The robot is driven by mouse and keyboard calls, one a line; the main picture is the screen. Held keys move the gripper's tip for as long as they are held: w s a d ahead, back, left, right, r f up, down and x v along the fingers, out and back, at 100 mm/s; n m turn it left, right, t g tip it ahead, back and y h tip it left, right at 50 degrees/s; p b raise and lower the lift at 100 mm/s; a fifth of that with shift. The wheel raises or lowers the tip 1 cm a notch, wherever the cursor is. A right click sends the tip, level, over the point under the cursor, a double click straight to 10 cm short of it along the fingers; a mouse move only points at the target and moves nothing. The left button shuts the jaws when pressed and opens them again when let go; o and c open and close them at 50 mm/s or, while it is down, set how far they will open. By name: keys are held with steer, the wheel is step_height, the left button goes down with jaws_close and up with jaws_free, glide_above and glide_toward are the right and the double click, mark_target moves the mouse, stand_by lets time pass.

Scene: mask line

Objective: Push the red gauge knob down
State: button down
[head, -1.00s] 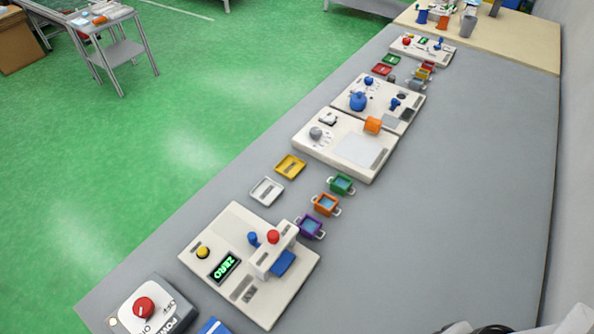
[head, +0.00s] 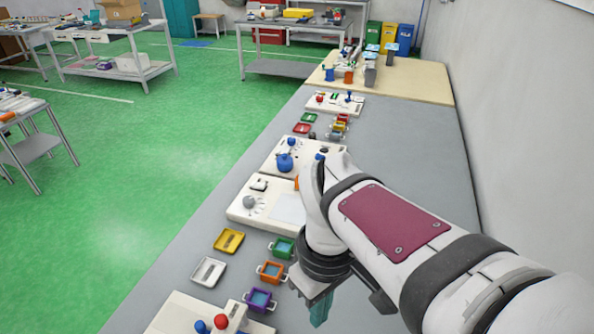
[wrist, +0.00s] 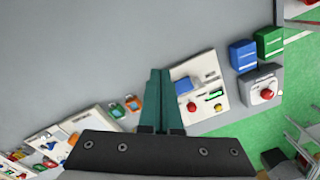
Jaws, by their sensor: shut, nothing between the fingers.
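The red gauge knob (head: 220,321) sits on a raised white block of a white station (head: 172,312), beside a blue knob (head: 201,327). The bottom edge of the head view cuts this station off. In the wrist view the red knob (wrist: 191,107) shows just right of my gripper (wrist: 160,73), on the white station with a green-lit display (wrist: 215,93). My gripper is shut and empty, its two teal fingers together. In the head view the gripper (head: 320,312) hangs over the grey table, to the right of the station and apart from the knob.
Purple (head: 260,299), orange (head: 271,272) and green (head: 283,248) small bins and white (head: 208,271) and yellow (head: 229,241) trays lie beyond the station. A power box with another red knob (wrist: 268,94) and blue (wrist: 243,55) and green (wrist: 268,42) boxes stand past it.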

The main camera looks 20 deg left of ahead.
steer(key=a+f+n, duration=0.1)
steer(key=a+n, duration=0.6)
steer(key=a, duration=0.2)
steer(key=n+t+h, duration=0.1)
steer(key=n, duration=0.6)
glide_toward(219, 320)
steer(key=shift+f, duration=0.1)
steer(key=shift+d, duration=0.1)
steer(key=shift+w+d+f, duration=0.15)
steer(key=shift+f, duration=1.6)
steer(key=shift+w+d+f, duration=0.1)
steer(key=shift+d+f, duration=0.05)
steer(key=shift+f, duration=2.45)
steer(key=shift+s+a+r, duration=0.25)
steer(key=shift+s+a, duration=0.2)
steer(key=shift+a, duration=0.15)
steer(key=shift+s+a+r, duration=0.3)
steer(key=shift+s+a, duration=0.15)
steer(key=shift+a, duration=0.15)
